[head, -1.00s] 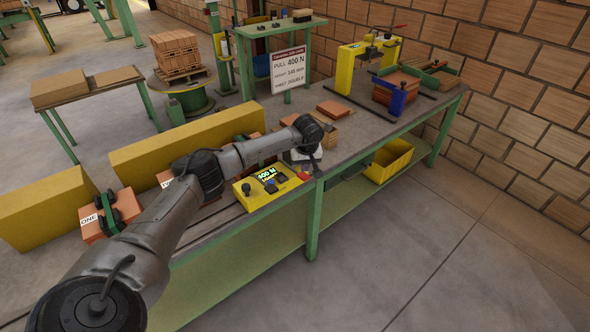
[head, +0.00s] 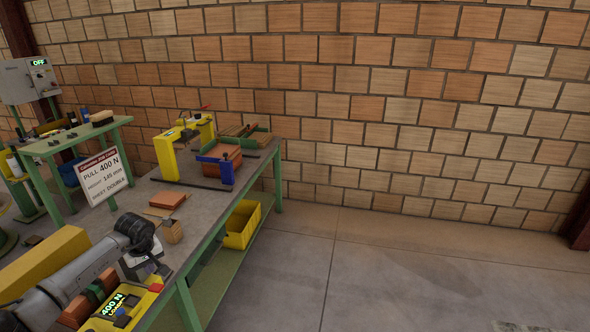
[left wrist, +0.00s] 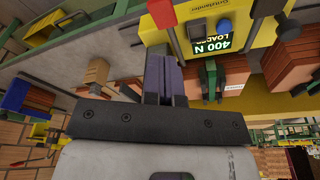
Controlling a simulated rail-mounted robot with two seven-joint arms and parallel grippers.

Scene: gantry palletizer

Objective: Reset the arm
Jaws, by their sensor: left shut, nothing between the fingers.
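My left arm comes in from the lower left of the head view and ends above the bench. My left gripper (head: 160,272) points down beside the yellow control box (head: 120,308) with its "400 N" display. In the left wrist view the two dark fingers of this gripper (left wrist: 172,62) lie together, shut and empty. The yellow control box (left wrist: 222,30) shows just beyond them. My right gripper is in neither view.
A "PULL 400 N" sign (head: 98,171) stands at left. Floor at right is clear.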

